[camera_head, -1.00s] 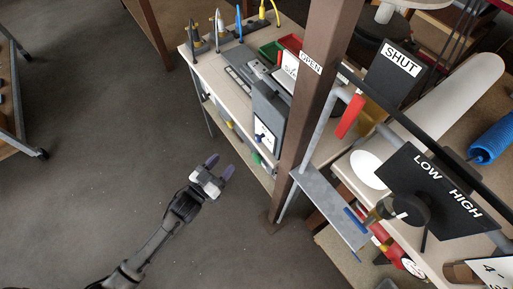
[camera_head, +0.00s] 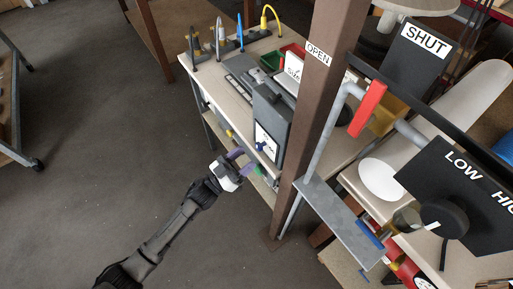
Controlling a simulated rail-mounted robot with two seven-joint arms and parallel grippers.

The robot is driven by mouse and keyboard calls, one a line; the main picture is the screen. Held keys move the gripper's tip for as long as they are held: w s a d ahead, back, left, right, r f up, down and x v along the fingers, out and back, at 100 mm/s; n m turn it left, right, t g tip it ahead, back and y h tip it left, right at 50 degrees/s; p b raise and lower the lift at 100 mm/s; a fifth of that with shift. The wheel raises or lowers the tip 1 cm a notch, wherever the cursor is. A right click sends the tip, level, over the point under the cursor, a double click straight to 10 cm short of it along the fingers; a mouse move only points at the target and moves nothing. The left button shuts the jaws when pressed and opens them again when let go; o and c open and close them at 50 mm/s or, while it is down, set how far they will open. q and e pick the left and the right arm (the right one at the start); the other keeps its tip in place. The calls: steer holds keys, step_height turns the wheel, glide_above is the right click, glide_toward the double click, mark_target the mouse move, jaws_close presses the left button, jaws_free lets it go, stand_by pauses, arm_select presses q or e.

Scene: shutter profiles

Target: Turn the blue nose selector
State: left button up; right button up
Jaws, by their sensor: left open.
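A grey box (camera_head: 270,105) stands at the near end of the bench, with a white panel on its front. A small blue knob (camera_head: 262,147), which looks like the blue nose selector, sits low on that panel. Its exact pointing direction is too small to tell. My left gripper (camera_head: 243,161) has purple fingers, which are apart and empty. It is just left of and below the blue knob in the picture, and I see no clear contact. My right gripper is not in view.
A brown post (camera_head: 316,120) rises just right of the box. A pipe with a red handle (camera_head: 368,108) and a LOW/HIGH plate (camera_head: 465,180) fill the right.

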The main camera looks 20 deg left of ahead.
mark_target(257, 147)
arm_select(q)
steer(key=shift+x, duration=2.65)
steer(key=c, duration=0.9)
